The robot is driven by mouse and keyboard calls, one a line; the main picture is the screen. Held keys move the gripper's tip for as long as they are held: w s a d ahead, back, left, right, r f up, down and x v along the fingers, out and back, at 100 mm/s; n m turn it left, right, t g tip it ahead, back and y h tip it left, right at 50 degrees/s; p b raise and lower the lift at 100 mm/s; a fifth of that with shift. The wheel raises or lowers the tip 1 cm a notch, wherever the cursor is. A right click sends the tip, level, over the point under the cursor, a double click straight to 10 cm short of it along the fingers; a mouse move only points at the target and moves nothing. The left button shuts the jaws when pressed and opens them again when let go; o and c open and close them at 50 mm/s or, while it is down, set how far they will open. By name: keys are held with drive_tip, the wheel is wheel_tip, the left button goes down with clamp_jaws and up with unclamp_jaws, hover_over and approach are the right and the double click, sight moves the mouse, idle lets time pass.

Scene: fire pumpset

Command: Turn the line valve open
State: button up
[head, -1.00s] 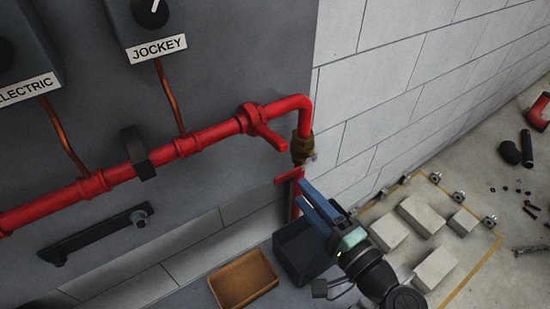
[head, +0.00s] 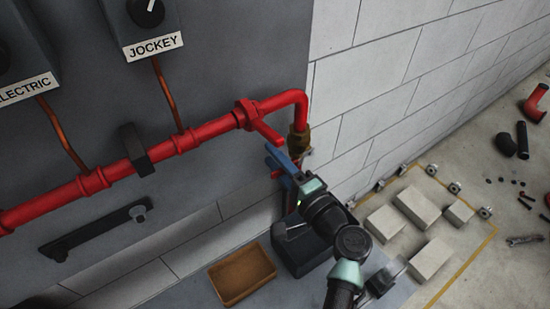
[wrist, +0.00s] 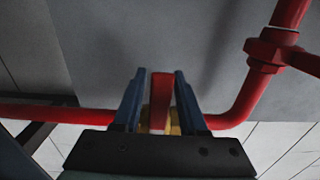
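The line valve is a brass fitting (head: 299,139) below the elbow of the red pipe, beside the wall corner. Its red lever (wrist: 161,100) stands between my two blue fingers in the wrist view, with brass behind it. A little of the lever's red shows below the fingers in the head view. My gripper (head: 277,157) is open, with one finger on each side of the lever. Narrow gaps show between lever and fingers, so it does not look clamped. In the head view my fingers hide most of the lever.
The red pipe (head: 215,131) runs along the grey panel, with another red handle (head: 265,130) just left of the elbow. A dark bin (head: 292,250) and an orange tray (head: 240,276) are below. Pale blocks (head: 418,205) lie on the floor at right.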

clamp_jaws()
idle(1.2)
